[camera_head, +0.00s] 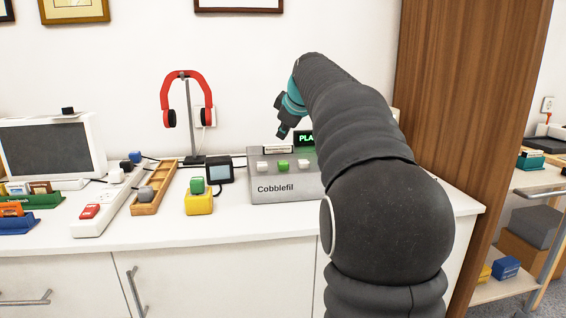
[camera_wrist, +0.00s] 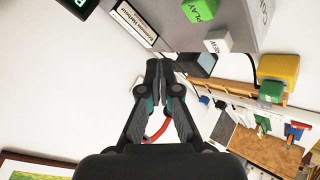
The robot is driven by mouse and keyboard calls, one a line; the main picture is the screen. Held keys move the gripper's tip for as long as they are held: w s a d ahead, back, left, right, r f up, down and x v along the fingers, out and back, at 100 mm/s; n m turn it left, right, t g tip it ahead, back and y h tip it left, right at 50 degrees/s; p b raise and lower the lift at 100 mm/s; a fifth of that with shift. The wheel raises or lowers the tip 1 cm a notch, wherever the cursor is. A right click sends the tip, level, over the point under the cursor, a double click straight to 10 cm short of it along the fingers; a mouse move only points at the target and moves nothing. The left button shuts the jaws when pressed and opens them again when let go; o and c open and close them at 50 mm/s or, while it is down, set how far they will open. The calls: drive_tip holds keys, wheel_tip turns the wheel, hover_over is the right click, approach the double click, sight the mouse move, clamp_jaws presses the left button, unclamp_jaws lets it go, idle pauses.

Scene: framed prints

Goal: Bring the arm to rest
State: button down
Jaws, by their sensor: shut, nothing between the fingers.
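My dark arm reaches up from the lower right of the head view and bends left over the white counter (camera_head: 150,235). My gripper (camera_head: 282,132) hangs at its end, above and behind the grey Cobblefil box (camera_head: 308,184), apart from it. In the wrist view my gripper (camera_wrist: 156,66) has its fingertips together with nothing between them. The grey box (camera_wrist: 245,25) appears there at the top, with a green PLAY button (camera_wrist: 199,10), a white button (camera_wrist: 217,41) and a label card (camera_wrist: 134,22).
Left of the box stand a small dark screen (camera_head: 219,170), a yellow block (camera_head: 199,203), red headphones (camera_head: 166,95) on a stand, a wooden tray (camera_head: 154,188), a power strip (camera_head: 106,200) and a monitor (camera_head: 45,150). A wooden panel (camera_head: 470,90) rises right of my arm.

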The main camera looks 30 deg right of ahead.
idle(0.4)
drive_tip(key=s+a+f+m+g, duration=0.15)
drive_tip(key=s+a+f, duration=0.25)
drive_tip(key=s+a, duration=0.4)
drive_tip(key=s+a+f+m, duration=0.3)
drive_tip(key=s+a+f, duration=0.15)
drive_tip(key=s, duration=0.45)
drive_tip(key=s+a+f+m+g, duration=0.1)
drive_tip(key=s+a+f+m, duration=0.1)
drive_tip(key=s+f, duration=0.6)
drive_tip(key=s+a+f+m+g, duration=0.1)
drive_tip(key=s+a+f, duration=0.3)
drive_tip(key=s+f, duration=0.4)
drive_tip(key=s, duration=0.4)
drive_tip(key=shift+a+m+y, duration=0.35)
drive_tip(key=shift+y, duration=0.05)
drive_tip(key=shift+s+r, duration=0.1)
